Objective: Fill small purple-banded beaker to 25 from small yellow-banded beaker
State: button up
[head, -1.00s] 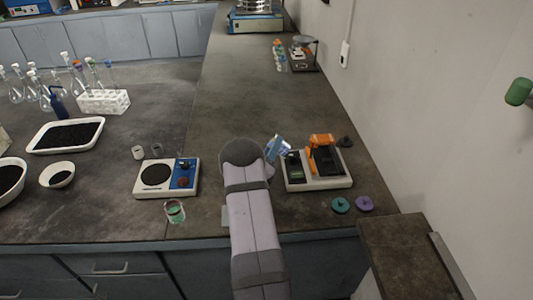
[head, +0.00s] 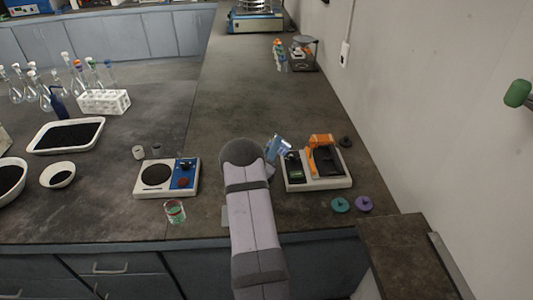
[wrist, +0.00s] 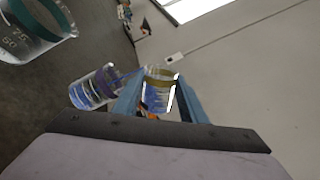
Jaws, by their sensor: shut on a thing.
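My gripper (wrist: 158,98) is shut on the small yellow-banded beaker (wrist: 160,91), which holds blue liquid, in the wrist view. The small purple-banded beaker (wrist: 90,91) is just left of it, apart from the fingers, with blue liquid inside. A thin blue streak (wrist: 130,74) spans from the held beaker's rim side to the purple-banded beaker's mouth; it looks like pouring liquid. The purple-banded beaker's scale is too small to read. In the head view, my arm hides most of the gripper; a bluish piece (head: 279,147) shows beside it, and I cannot tell which part it is.
A larger green-banded beaker (wrist: 38,35) fills the wrist view's upper left. In the head view, a hotplate (head: 183,174) and a beaker (head: 175,211) stand left of my arm. A balance with orange parts (head: 318,168) stands close on the right.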

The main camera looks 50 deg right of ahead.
jog(key=shift+w+r+n+p, duration=0.15)
jog(key=shift+n+p, duration=0.15)
jog(key=shift+n, duration=0.3)
dwell(1.4)
jog(key=m, duration=0.1)
jog(key=m+b, duration=0.1)
jog(key=m, duration=0.1)
jog(key=m+b, duration=0.1)
jog(key=shift+s+d+r+m+g, duration=0.1)
jog(key=shift+s+r+m+g, duration=0.1)
jog(key=shift+s+m+g, duration=0.2)
